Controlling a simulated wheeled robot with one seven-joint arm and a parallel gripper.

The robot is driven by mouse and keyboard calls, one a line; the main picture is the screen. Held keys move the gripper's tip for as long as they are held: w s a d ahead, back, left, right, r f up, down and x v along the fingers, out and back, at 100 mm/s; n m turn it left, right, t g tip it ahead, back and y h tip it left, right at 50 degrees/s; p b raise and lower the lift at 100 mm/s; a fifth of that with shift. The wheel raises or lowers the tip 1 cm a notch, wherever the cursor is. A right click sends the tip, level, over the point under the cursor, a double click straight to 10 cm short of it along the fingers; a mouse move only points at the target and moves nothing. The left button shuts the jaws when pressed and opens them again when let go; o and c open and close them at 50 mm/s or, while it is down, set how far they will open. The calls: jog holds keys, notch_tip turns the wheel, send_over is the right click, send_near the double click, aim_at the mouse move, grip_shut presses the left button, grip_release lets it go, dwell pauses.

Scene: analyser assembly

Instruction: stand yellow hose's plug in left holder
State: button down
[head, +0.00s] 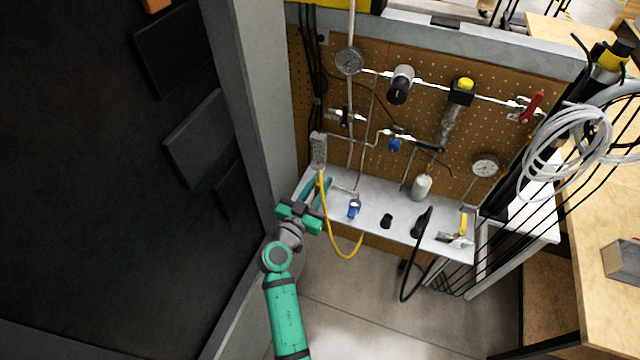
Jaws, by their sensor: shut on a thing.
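My gripper (323,187) is at the left end of the white shelf, shut on the upper end of the yellow hose (341,254). The plug itself is too small and too covered by the fingers to make out. The hose hangs from there in a loop below the shelf's front edge and rises again near a blue fitting (354,208). Two black holders stand on the shelf: a small left one (387,221), which looks empty, and a right one (419,224) with a black hose at it. My gripper is left of both, apart from them.
The white shelf (375,212) runs below a pegboard (430,135) with pipes, gauges and valves. A white bottle (422,187) stands behind the holders. A metal bracket (455,239) is at the right end. A grey post (250,110) stands close left of my arm.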

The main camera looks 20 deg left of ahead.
aim_at(320, 176)
jog(key=shift+r, duration=0.2)
jog(key=shift+r, duration=2)
jog(key=s+d, duration=0.2)
jog(key=d, duration=0.8)
jog(key=s+d, duration=0.2)
jog(key=d, duration=0.8)
jog(key=shift+s+d+f, duration=0.2)
jog(key=shift+d+f, duration=0.1)
jog(key=shift+f, duration=0.1)
jog(key=shift+w+d+f, duration=0.15)
jog(key=shift+w+f, duration=0.6)
jog(key=shift+w, duration=0.35)
dwell(0.3)
